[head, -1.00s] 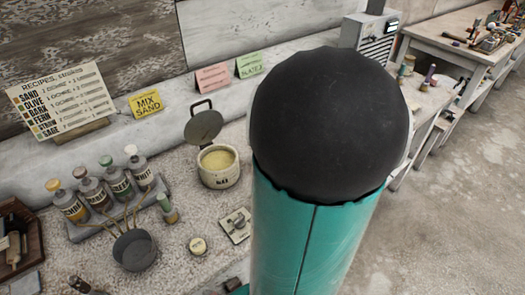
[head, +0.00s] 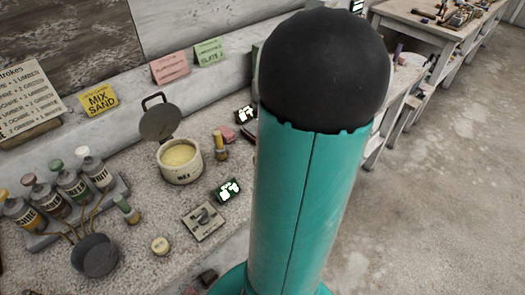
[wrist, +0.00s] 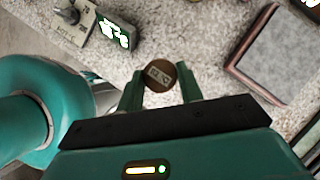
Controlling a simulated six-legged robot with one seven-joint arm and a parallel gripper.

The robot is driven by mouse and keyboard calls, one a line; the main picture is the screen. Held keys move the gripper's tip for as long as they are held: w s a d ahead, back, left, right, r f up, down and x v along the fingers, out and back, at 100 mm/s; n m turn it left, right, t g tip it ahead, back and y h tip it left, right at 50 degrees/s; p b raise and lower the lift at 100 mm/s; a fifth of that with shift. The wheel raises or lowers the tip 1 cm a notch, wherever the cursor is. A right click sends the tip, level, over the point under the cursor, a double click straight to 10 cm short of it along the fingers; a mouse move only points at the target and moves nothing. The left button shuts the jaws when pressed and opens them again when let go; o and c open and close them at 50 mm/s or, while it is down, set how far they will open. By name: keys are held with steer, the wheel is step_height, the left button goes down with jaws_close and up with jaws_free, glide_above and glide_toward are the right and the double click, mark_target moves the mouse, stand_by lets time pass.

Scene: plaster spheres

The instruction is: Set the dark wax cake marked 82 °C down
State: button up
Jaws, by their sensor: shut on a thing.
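In the wrist view my gripper (wrist: 158,84) is shut on a dark brown round wax cake (wrist: 160,70), with one finger on each side of it. The cake bears a small pale label whose marking is too small to read surely. The speckled bench top is below the cake; I cannot tell whether they touch. In the head view my own teal and black arm hides my gripper and the held cake.
A lidded pot (head: 180,172) of yellow wax stands open. A switch plate (head: 203,222), a lit display (head: 228,190) and a pale round cake (head: 160,245) are nearby. A framed grey tray (wrist: 282,55) lies right of my gripper. Bottles (head: 73,186) and a pan (head: 95,256) stand left.

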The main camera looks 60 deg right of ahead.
steer(key=shift+w+d+f, duration=0.15)
steer(key=shift+d+f, duration=0.05)
steer(key=shift+d, duration=0.1)
steer(key=shift+a+r, duration=0.1)
steer(key=shift+a, duration=0.15)
steer(key=shift+d, duration=0.2)
steer(key=shift+a+f, duration=0.15)
steer(key=shift+f, duration=2.7)
steer(key=shift+f, duration=0.65)
steer(key=o, duration=1)
steer(key=shift+o, duration=0.2)
steer(key=shift+r, duration=0.1)
